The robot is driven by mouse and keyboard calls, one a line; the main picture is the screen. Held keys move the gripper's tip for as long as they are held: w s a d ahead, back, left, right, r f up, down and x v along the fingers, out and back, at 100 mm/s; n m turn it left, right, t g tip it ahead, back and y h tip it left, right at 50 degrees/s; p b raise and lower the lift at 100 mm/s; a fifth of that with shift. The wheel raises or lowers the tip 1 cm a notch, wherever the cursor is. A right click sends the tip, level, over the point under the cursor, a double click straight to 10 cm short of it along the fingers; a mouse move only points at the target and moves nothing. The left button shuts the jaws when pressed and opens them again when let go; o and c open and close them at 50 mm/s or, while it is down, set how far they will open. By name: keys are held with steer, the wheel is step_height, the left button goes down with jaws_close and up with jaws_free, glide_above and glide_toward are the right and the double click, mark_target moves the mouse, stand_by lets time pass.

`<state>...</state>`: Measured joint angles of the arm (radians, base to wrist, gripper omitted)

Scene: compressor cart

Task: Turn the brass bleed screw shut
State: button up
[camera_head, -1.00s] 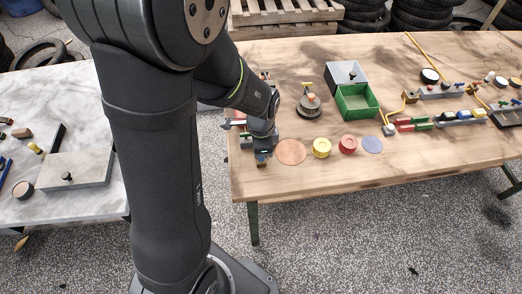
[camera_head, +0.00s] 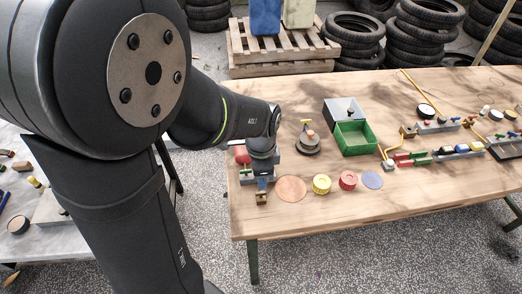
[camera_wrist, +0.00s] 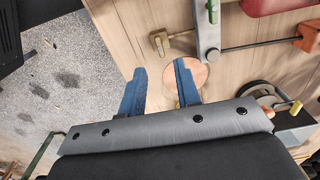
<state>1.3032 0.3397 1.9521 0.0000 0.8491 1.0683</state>
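The small brass fitting (camera_wrist: 172,42) with a cross-shaped head, likely the bleed screw, shows in the wrist view beside a grey bar with a green lever (camera_wrist: 213,10). In the head view the brass piece (camera_head: 262,196) is at the table's near left edge. My gripper (camera_wrist: 160,72) is open and empty in the wrist view. Its two blue fingers stand apart and appear just short of the brass fitting, which lies beyond the gap; the distance in depth cannot be told. In the head view my wrist (camera_head: 262,150) is above the same corner; the fingertips are not clear there.
A copper disc (camera_head: 291,188), yellow cap (camera_head: 321,184), red cap (camera_head: 348,180) and blue disc (camera_head: 372,180) lie right of the fitting. A red part (camera_wrist: 265,5) and orange block (camera_wrist: 308,38) sit nearby in the wrist view. A green bin (camera_head: 357,139) stands farther back.

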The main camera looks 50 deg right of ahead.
mark_target(261, 192)
step_height(261, 192, up, 11)
steer(key=shift+f, duration=0.2)
stand_by(0.6)
step_height(261, 192, down, 17)
steer(key=shift+f, duration=0.15)
stand_by(0.5)
